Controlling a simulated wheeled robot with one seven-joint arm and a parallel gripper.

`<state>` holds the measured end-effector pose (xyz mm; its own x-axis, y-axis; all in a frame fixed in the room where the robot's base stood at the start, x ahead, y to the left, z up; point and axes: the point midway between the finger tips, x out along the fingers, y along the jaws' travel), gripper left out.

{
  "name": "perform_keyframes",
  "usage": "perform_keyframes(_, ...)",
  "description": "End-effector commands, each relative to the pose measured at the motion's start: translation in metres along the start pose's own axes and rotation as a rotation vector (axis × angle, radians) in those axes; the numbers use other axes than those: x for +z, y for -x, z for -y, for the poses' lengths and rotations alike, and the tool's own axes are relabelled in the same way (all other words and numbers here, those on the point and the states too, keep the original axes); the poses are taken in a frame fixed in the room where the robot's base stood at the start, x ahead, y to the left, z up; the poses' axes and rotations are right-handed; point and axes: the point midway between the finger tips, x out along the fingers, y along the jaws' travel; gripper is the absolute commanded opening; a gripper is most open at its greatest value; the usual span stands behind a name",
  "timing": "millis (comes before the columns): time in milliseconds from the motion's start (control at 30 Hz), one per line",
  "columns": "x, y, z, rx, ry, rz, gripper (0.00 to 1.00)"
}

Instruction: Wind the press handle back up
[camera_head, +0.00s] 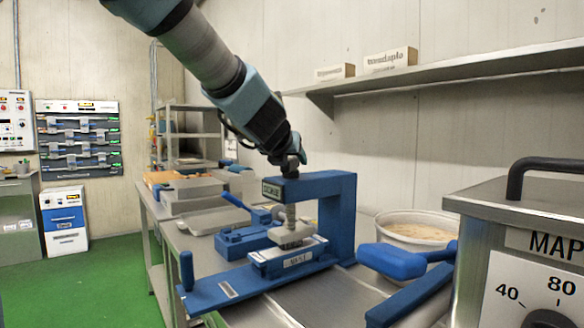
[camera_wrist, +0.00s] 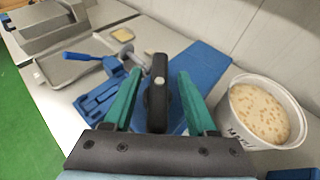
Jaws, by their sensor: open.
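The blue press (camera_head: 338,205) stands on the steel bench, with its C-shaped frame over a clamped block (camera_head: 292,255). A grey screw (camera_head: 291,215) runs down from its top arm. The press handle is a black bar with a pale bolt in its middle (camera_wrist: 157,98), seen from above in the wrist view. My gripper (camera_wrist: 160,82) is open, with one green finger on each side of the bar and visible gaps. In the head view my gripper (camera_head: 292,160) is at the top of the press and partly hides the handle.
A white tub of nougat-like mix (camera_head: 415,230) stands right of the press. Blue fixtures (camera_head: 242,240) and trays lie to the left. A shelf (camera_head: 450,75) hangs behind.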

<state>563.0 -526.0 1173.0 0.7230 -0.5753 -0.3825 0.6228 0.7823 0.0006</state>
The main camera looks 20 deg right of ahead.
Motion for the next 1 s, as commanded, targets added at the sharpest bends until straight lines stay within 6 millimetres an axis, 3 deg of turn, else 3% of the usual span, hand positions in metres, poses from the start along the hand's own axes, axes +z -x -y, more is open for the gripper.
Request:
perform_keyframes(133,-0.0006,-0.0109,0.0001,0.000,0.000,0.000,0.57)
perform_keyframes(433,0.0000,-0.0126,0.0000,0.000,0.000,0.000,0.57)
perform_keyframes(900,-0.0001,-0.0123,0.0000,0.000,0.001,0.000,0.06)
perform_keyframes(1000,-0.0001,-0.0123,-0.0001,0.000,0.001,0.000,0.00)
